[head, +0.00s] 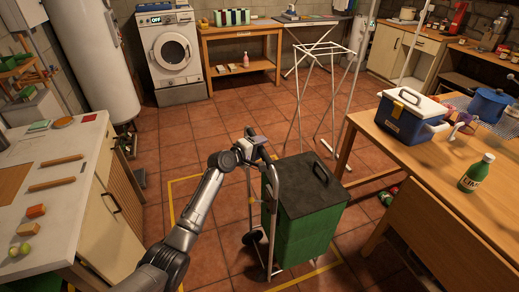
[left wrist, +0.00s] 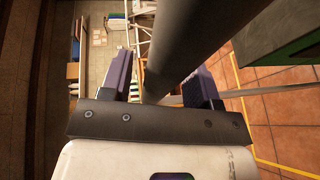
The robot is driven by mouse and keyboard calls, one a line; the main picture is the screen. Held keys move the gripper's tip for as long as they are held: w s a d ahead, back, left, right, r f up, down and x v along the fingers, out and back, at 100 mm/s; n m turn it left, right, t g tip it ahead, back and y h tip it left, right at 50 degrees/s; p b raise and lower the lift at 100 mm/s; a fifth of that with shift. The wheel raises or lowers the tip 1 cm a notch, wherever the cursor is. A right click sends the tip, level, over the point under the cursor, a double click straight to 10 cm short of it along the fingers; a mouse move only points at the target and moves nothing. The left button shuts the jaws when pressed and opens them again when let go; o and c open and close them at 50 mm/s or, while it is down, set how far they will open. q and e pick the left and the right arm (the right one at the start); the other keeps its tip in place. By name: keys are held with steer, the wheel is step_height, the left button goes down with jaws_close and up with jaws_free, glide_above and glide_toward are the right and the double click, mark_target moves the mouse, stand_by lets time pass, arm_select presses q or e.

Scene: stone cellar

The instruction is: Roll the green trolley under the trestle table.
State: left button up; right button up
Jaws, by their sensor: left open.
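The green trolley (head: 298,232) stands upright on the tiled floor in the middle of the head view, with a dark lid and a tubular handle frame on its left side. Part of its lid and green side shows in the left wrist view (left wrist: 285,30). My left gripper (head: 258,143) is at the top of the handle frame. In the left wrist view my left gripper (left wrist: 164,65) is open, with a dark tube passing between its fingers; contact cannot be told. A wooden table (head: 375,122), apparently the trestle table, stands to the right of the trolley. My right gripper is not in view.
Yellow floor lines (head: 185,180) run around the trolley. A white drying rack (head: 318,50) stands behind it. A blue cooler box (head: 402,122) and a green bottle (head: 476,172) are on the right table. Red and green items (head: 388,195) lie beneath it. Open floor lies behind and left.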

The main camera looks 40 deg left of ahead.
arm_select(q)
steer(key=shift+w, duration=0.1)
jaws_close()
stand_by(0.6)
